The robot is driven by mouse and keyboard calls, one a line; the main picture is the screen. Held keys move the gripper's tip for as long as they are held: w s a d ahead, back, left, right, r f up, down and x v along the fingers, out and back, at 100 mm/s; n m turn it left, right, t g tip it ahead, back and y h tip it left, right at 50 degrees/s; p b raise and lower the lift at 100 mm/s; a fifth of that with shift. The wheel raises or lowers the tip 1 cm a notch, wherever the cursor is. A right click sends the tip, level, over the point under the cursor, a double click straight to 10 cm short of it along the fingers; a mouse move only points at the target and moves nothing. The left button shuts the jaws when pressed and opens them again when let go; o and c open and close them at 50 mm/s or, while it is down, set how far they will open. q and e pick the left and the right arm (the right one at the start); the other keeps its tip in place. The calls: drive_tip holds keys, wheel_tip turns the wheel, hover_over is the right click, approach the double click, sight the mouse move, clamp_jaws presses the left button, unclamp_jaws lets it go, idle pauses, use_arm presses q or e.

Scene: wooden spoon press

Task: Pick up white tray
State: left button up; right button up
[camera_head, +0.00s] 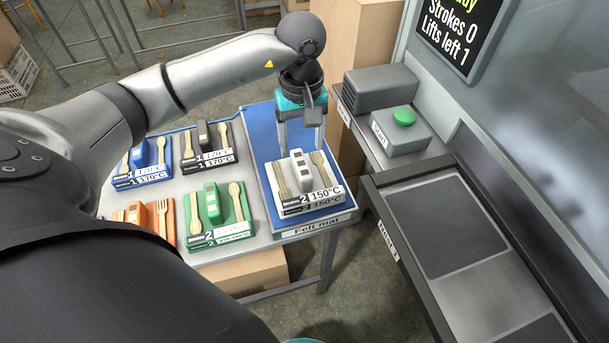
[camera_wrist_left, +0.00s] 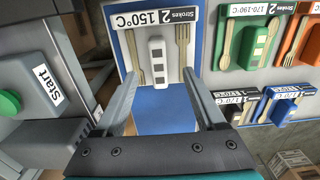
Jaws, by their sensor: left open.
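The white tray (camera_head: 304,184) lies on the blue felt mat (camera_head: 262,140) on the table, labelled 150°C and Strokes 2. It carries wooden cutlery on both sides of a white block handle (camera_head: 301,170). My left gripper (camera_head: 302,148) is open above the back end of the tray, its fingers pointing down. In the left wrist view the white tray (camera_wrist_left: 132,18) and its handle (camera_wrist_left: 158,62) show ahead, between the two open fingers (camera_wrist_left: 162,88) and apart from them.
A green tray (camera_head: 219,232), blue tray (camera_head: 143,173), black tray (camera_head: 207,155) and orange tray (camera_head: 152,222) lie left of the mat. A grey box with a green Start button (camera_head: 403,116) and the press bed (camera_head: 446,225) stand to the right.

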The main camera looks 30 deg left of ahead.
sight(303, 168)
use_arm(q)
wheel_tip(303, 168, down, 10)
drive_tip(key=shift+w+r+b, duration=0.15)
drive_tip(key=shift+b, duration=0.5)
clamp_jaws()
idle(0.3)
drive_tip(key=shift+r, duration=0.1)
